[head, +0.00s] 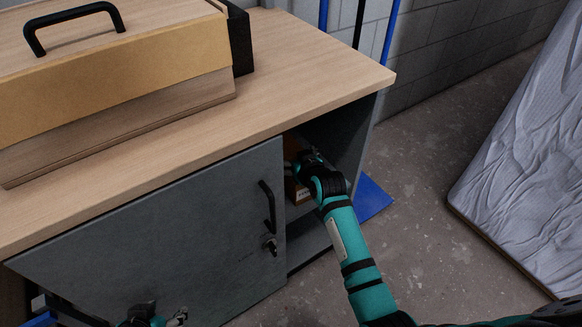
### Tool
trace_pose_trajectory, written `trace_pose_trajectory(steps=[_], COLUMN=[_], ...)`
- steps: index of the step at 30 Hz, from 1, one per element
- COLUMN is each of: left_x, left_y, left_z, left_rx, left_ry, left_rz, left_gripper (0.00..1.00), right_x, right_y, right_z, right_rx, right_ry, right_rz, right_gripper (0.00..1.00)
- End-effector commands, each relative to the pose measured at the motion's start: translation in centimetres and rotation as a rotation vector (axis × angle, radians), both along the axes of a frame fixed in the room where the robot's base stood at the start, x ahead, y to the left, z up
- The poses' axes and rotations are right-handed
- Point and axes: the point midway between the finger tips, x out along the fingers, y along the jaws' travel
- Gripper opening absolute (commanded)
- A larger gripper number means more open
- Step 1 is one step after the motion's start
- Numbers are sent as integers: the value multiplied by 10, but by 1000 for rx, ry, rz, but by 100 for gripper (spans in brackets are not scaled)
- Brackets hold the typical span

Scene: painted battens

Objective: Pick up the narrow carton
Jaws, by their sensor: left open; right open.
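A brown carton (296,191) stands on the shelf inside the open part of the cabinet. It is mostly hidden behind my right gripper and the cabinet door, so its full shape does not show. My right gripper (305,160) is open and reaches into the cabinet opening, in front of the carton's upper part; I cannot tell whether it touches it. My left gripper (178,318) is open at the bottom edge, low in front of the cabinet door and far from the carton; it is partly cut off.
The grey cabinet door (170,225) with a black handle and a key covers the opening's left side. A wooden top (330,75) overhangs it and carries a large wooden box (110,75) with a black handle. A wrapped mattress-like slab (530,160) leans at right. Bare floor lies between.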

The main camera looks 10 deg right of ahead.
Motion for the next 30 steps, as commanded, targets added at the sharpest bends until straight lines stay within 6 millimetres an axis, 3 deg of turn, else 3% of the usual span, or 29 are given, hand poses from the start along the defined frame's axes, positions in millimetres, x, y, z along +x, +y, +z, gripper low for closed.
trace_pose_trajectory(steps=[2,18,30], left_x=[0,0,-2], left_y=[0,0,1], left_z=[0,0,1], left_rx=[0,0,2], left_ry=[1,1,13], left_rz=[0,0,1], left_gripper=[51,51,51], right_x=[0,-1,0], right_y=[0,0,0], right_z=[0,0,5], right_rx=[0,2,3], right_ry=[0,1,-4], right_rz=[0,0,0], right_gripper=[99,28,26])
